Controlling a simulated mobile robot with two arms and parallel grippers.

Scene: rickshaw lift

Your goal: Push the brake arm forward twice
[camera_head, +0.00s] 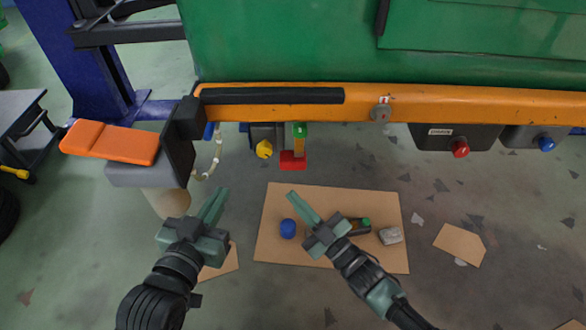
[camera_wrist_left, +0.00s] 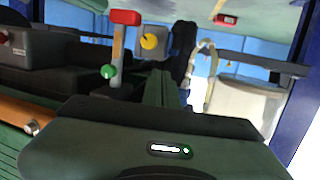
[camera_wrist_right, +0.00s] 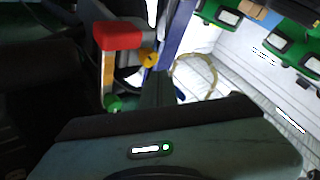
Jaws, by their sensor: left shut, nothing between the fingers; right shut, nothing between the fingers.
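A short yellowish lever (camera_head: 299,146) with a green knob and a red block at its end hangs below the orange bar; it looks like the brake arm, though no label shows. It also appears in the left wrist view (camera_wrist_left: 117,50) and the right wrist view (camera_wrist_right: 108,72). My left gripper (camera_head: 218,193) is shut and empty, to the lower left of the lever. My right gripper (camera_head: 291,194) is shut and empty, its tips a little below the red block in the head view and apart from it.
A green vehicle body (camera_head: 290,45) with an orange bar (camera_head: 450,101) spans the top. A yellow knob (camera_head: 264,149) sits left of the lever. A brown board (camera_head: 280,197) on the floor holds a blue object (camera_head: 288,228) and a grey stone (camera_head: 390,235). An orange pad (camera_head: 110,142) is at left.

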